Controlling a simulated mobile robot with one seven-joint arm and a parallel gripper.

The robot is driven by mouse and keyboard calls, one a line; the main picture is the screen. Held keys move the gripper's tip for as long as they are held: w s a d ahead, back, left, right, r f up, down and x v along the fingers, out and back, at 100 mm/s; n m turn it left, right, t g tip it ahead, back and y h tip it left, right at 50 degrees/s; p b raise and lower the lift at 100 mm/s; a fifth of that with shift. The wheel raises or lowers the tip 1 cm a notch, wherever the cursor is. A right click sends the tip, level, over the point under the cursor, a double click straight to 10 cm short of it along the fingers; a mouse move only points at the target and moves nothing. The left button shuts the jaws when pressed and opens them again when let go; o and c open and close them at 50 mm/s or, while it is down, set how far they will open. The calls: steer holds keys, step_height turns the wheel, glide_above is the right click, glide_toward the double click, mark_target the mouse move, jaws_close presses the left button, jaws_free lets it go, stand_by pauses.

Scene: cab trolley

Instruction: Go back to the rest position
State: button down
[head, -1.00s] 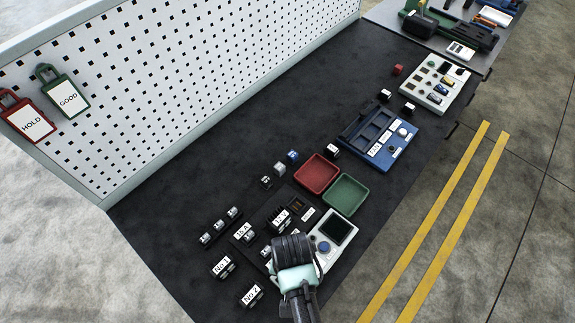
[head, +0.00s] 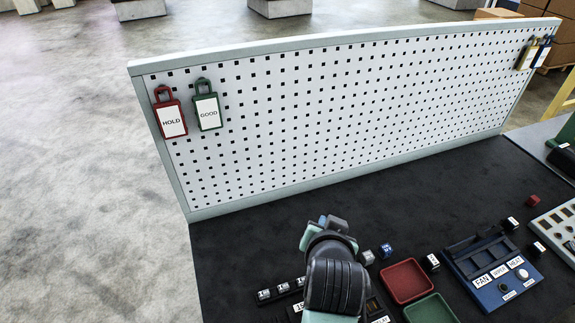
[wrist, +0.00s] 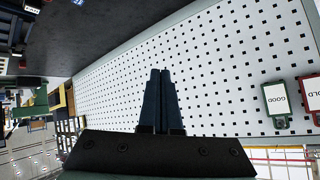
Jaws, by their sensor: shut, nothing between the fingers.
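My gripper (wrist: 158,100) shows in the wrist view with its two dark fingers together and nothing between them. It points toward the white pegboard (wrist: 190,75), apart from any object that I can make out. In the head view my arm rises in front of the dark bench top (head: 240,255) at the lower middle, and the fingers are hidden there or too small to tell.
A red tray (head: 407,281) and a green tray (head: 432,309) lie right of my arm, with a blue panel (head: 492,272) beyond. HOLD (head: 170,118) and GOOD (head: 208,108) tags hang on the pegboard. Small labelled blocks sit beside my arm. The bench's left part is clear.

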steer(key=a+r+n+t+b, duration=0.15)
steer(key=r+t, duration=0.35)
steer(key=r, duration=0.8)
steer(key=a+r+n+t+b, duration=0.1)
steer(key=a+r+t+b, duration=0.3)
steer(key=r, duration=0.9)
steer(key=s+a+r+n+t+y+b, duration=0.1)
steer(key=s+a+r+n+t+b, duration=0.1)
steer(key=s+r+t, duration=0.6)
steer(key=s+r, duration=0.4)
steer(key=r, duration=0.4)
steer(key=shift+s, duration=0.3)
steer(key=shift+d+n, duration=0.1)
steer(key=shift+n, duration=0.25)
